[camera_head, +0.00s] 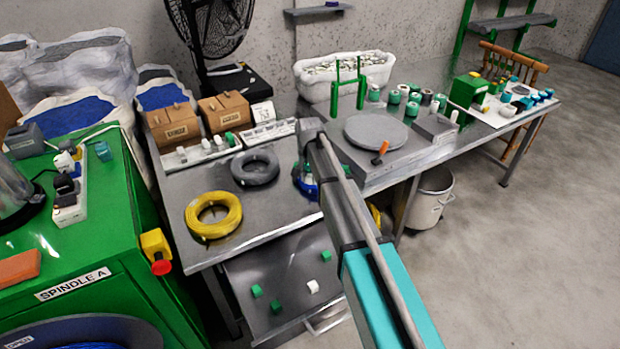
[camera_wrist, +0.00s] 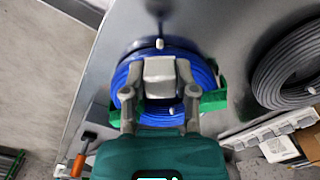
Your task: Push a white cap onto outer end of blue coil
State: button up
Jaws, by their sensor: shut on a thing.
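The blue coil (camera_wrist: 200,73) lies under my gripper in the wrist view, with green pieces at its sides. In the head view only a little of the coil (camera_head: 308,190) shows beside my arm. My gripper (camera_wrist: 159,60) is over the coil, its fingers closed together. A small white cap (camera_wrist: 159,43) shows right at the fingertips; its contact with the coil's end is hidden. Another small white piece (camera_wrist: 172,111) shows on the near side of the coil, between the finger links.
A grey coil (camera_head: 255,168) and a yellow coil (camera_head: 213,216) lie on the bench to the left. An open drawer (camera_head: 285,270) below holds green blocks and one white one. A round grey plate (camera_head: 375,131) and an orange-handled tool (camera_head: 380,153) are at the right.

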jog(key=shift+f+b, duration=1.1)
jog(key=shift+f, duration=0.25)
jog(key=shift+f+b, duration=1.1)
jog(key=shift+f, duration=0.05)
dwell(2.7)
jog(key=o, duration=1)
jog(key=shift+o, duration=0.2)
jog(key=shift+r, duration=0.15)
jog(key=shift+r+p, duration=3.4)
jog(key=shift+p, duration=0.1)
